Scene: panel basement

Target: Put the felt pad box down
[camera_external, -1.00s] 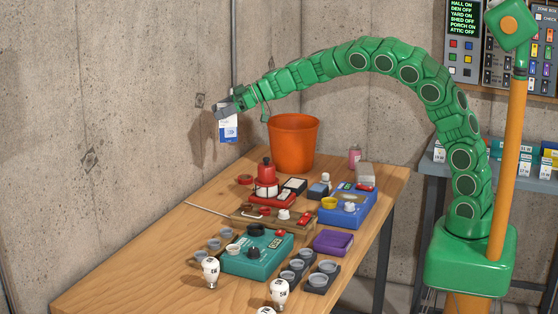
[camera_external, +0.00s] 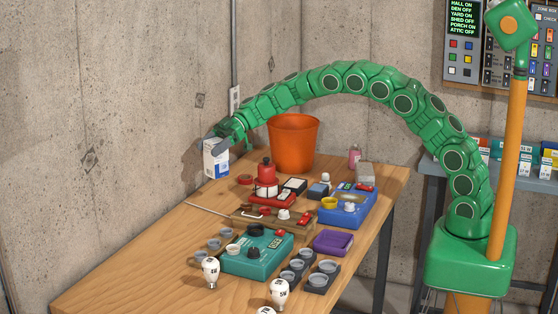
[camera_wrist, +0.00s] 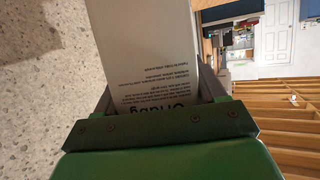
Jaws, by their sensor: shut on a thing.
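The felt pad box (camera_external: 216,160) is a small white box with a blue lower part. It is upright at the back left of the wooden table (camera_external: 120,270), near the concrete wall. My gripper (camera_external: 222,141) is shut on the top of the box. The box's bottom is at or just above the tabletop; I cannot tell whether it touches. In the wrist view the white box (camera_wrist: 150,50), with printed text, sits between the fingers of my gripper (camera_wrist: 160,100).
An orange bucket (camera_external: 293,143) stands right of the box. In front are a red bottle-like item (camera_external: 266,175), a blue device (camera_external: 348,205), a teal device (camera_external: 257,254) and light bulbs (camera_external: 211,271). Bare tabletop lies at the left and front left.

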